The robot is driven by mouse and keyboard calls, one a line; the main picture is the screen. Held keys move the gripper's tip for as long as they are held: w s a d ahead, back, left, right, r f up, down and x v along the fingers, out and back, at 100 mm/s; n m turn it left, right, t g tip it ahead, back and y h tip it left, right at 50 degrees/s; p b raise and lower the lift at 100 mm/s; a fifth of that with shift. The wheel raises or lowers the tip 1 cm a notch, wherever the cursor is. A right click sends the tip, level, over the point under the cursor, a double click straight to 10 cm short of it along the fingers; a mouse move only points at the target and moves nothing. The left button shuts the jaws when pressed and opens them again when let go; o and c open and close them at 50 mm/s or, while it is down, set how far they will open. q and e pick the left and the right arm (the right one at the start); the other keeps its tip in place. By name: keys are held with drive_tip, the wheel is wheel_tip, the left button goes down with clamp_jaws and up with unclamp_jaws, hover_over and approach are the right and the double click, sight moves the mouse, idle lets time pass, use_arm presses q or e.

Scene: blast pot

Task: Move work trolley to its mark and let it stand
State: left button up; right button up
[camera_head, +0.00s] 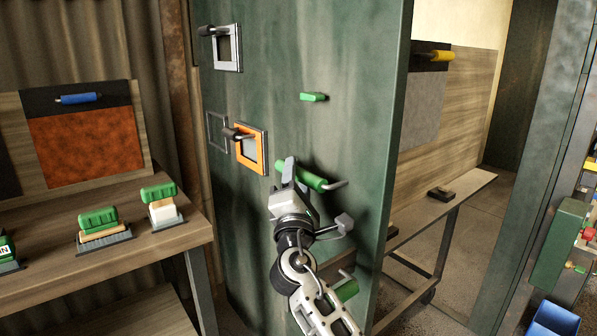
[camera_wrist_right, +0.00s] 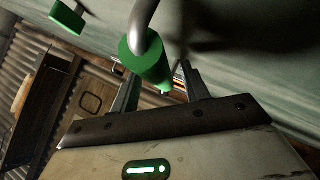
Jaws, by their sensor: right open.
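The work trolley appears to be the wood-topped wheeled bench (camera_head: 455,194) partly hidden behind a tall green door-like panel (camera_head: 345,75); a leg and a caster show below its top. A small dark block (camera_head: 440,192) rests on it. My right gripper (camera_head: 298,172) is open at the panel, by a green grip (camera_head: 313,178) on a bent metal rod. In the right wrist view, this grip (camera_wrist_right: 150,62) lies between the open fingers (camera_wrist_right: 158,78); I cannot tell whether they touch it. My left gripper is out of view. No floor mark can be made out.
A wooden bench (camera_head: 100,200) with green-topped brushes stands left. The panel carries an orange frame (camera_head: 250,150) with a lever and a lower green grip (camera_head: 347,290). A green box (camera_head: 558,243) and a blue bin (camera_head: 553,320) are at right. Bare floor (camera_head: 490,235) shows beyond the trolley.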

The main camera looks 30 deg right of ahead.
drive_tip(key=shift+x, duration=0.8)
clamp_jaws()
drive_tip(key=shift+d, duration=0.15)
